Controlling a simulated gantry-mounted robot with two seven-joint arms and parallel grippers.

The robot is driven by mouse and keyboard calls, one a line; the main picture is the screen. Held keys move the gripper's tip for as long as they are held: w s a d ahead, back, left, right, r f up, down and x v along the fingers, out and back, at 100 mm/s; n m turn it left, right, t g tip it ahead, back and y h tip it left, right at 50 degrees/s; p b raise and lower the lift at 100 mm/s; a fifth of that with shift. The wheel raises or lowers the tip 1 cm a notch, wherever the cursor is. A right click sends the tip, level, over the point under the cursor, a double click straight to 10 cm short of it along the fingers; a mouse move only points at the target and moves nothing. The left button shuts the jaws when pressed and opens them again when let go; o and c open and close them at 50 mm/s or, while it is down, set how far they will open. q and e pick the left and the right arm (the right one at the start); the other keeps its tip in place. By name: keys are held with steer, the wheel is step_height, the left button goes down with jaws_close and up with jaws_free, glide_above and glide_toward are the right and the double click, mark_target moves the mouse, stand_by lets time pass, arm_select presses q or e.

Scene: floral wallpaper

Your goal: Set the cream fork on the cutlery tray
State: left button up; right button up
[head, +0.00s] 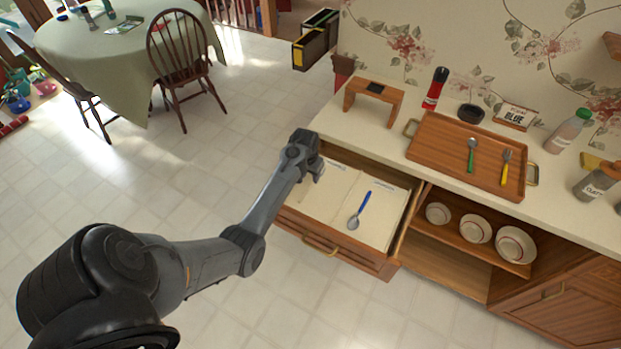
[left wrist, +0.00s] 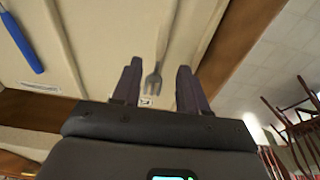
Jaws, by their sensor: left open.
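The cutlery tray (head: 432,140) is a brown wooden tray on the counter. On it lie a green-handled utensil (head: 471,155) and a yellow-handled utensil (head: 505,168). Below, the drawer (head: 335,245) stands open. In the left wrist view a fork with a pale handle, the cream fork (left wrist: 155,82), lies in the drawer. My left gripper (head: 316,174) is over the drawer's left part; in the left wrist view its open fingers (left wrist: 158,68) stand either side of the fork's tines. My right gripper is not in view.
A blue-handled spoon (head: 360,210) lies in the drawer's right part. A small wooden stand (head: 372,92), a red bottle (head: 435,88) and a dark bowl (head: 471,113) stand behind or left of the tray. Bowls (head: 476,229) sit on the shelf below the counter.

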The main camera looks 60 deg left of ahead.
mark_target(308, 187)
arm_select(q)
step_height(308, 187, up, 7)
steer(key=s+d+p, duration=0.1)
steer(key=s, duration=0.1)
steer(key=s+d+m, duration=0.1)
steer(key=s+d, duration=0.1)
steer(key=d, duration=0.4)
steer(key=s+d+f+m+y, duration=0.1)
steer(key=s+d+m, duration=0.1)
steer(key=d, duration=0.4)
steer(key=s+d+f+m+t, duration=0.1)
steer(key=s+d+m, duration=0.1)
steer(key=s+d, duration=0.2)
steer(key=shift+s+d+y, duration=0.2)
steer(key=shift+d+y, duration=0.2)
steer(key=shift+d, duration=0.6)
steer(key=s+d+r+m+h, duration=0.1)
steer(key=s+d+r, duration=0.1)
steer(key=s+d, duration=0.3)
steer(key=s+d+r+m+t+h, duration=0.1)
steer(key=s+d+r+m, duration=0.1)
steer(key=s+d, duration=0.4)
steer(key=d, duration=0.5)
steer(key=shift+d+r+h, duration=0.15)
steer(key=shift+d+h, duration=0.25)
steer(key=shift+s, duration=0.1)
